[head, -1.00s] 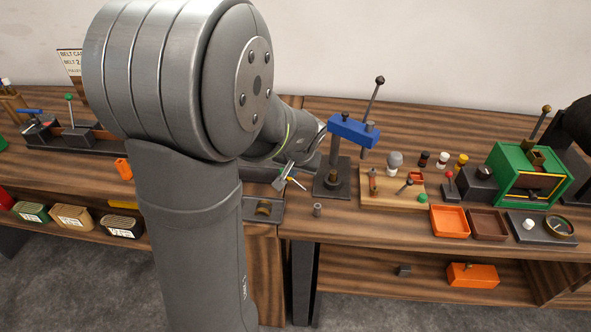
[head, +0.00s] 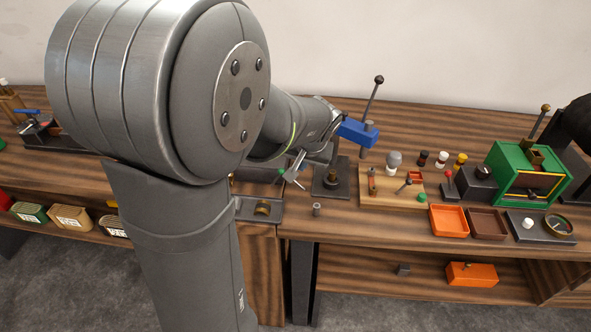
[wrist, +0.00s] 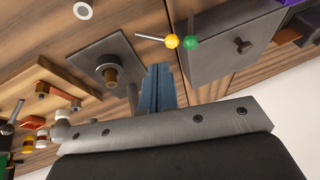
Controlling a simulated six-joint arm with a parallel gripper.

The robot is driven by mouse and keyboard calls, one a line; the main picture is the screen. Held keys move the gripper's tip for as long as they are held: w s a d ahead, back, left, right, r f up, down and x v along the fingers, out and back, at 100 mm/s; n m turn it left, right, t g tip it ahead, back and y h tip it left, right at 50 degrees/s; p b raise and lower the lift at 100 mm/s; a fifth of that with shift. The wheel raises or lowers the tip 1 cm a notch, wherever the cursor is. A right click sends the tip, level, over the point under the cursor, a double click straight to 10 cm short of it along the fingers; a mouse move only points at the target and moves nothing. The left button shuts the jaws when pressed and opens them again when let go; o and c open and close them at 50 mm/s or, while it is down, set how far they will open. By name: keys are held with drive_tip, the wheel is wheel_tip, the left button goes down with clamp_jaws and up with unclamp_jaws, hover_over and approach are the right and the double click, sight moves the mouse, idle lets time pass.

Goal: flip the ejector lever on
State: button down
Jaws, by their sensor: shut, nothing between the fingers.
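In the wrist view, a pale rod with a yellow ball (wrist: 171,41) and a green ball (wrist: 191,43) show beside a dark grey block (wrist: 222,48), just beyond and right of the fingertips. The green ball also shows in the head view (head: 281,171), near the gripper. I cannot tell whether my fingers touch the rod. No label marks the ejector lever. My arm hides part of the block in the head view.
A small grey ring (head: 316,209) lies near the bench's front edge.

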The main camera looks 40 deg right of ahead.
drive_tip(key=w+a+v, duration=0.1)
drive_tip(key=v, duration=0.9)
drive_tip(key=shift+d, duration=0.1)
drive_tip(key=x, duration=1.3)
drive_tip(key=shift+s+f, duration=0.3)
drive_tip(key=shift+f, duration=0.05)
drive_tip(key=shift+w+a+f, duration=0.1)
drive_tip(key=shift+w+a, duration=0.1)
drive_tip(key=shift+a, duration=0.05)
